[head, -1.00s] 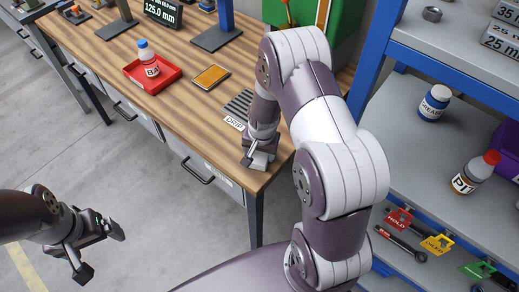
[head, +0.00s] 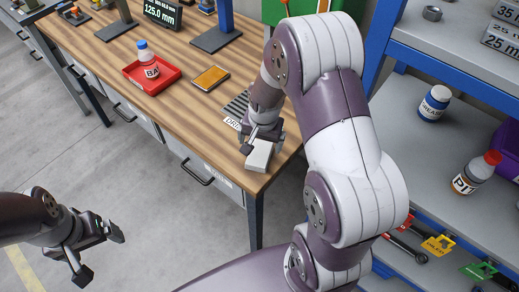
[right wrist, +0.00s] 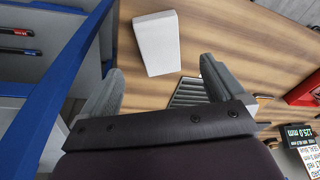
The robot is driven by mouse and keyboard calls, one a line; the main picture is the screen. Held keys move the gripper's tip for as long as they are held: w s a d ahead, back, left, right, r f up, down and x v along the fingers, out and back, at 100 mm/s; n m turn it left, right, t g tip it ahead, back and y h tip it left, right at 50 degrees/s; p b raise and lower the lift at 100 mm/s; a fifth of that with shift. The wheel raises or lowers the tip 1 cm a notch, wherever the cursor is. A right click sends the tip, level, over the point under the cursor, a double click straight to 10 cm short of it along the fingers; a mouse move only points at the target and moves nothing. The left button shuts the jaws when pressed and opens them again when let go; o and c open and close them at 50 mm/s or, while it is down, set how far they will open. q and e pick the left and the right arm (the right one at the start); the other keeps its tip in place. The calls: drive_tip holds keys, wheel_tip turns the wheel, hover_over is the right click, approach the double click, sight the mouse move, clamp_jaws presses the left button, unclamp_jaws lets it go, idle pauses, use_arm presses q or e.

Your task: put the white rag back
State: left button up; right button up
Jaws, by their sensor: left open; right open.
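The white rag (head: 259,155), a pale folded block, lies on the wooden bench near its front right corner. It also shows in the right wrist view (right wrist: 156,42), flat on the wood. My right gripper (head: 262,137) is open just behind the rag. In the right wrist view its fingertips (right wrist: 160,67) are spread wider than the rag, whose near end lies in line between them; no grip on it shows. Beside it is a ribbed dark grate (head: 237,104) with a label reading "DRI", partly hidden by my arm. My left gripper (head: 88,248) is open and empty over the floor.
A red tray (head: 168,86) with a bottle and an orange-yellow pad (head: 210,77) lie further left on the bench (head: 110,60). A blue-framed shelf (head: 430,150) with bottles and tagged wrenches stands at the right. The floor in front is clear.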

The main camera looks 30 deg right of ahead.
drive_tip(key=s+a+r+n, duration=0.3)
drive_tip(key=s+n, duration=0.1)
drive_tip(key=s, duration=0.1)
drive_tip(key=s+a+r+n, duration=0.3)
drive_tip(key=s+a+n, duration=0.1)
drive_tip(key=s, duration=0.2)
drive_tip(key=shift+s+a+r+n+g, duration=0.15)
drive_tip(key=shift+s+r+n+g, duration=0.1)
drive_tip(key=shift+n+g, duration=0.15)
idle(0.4)
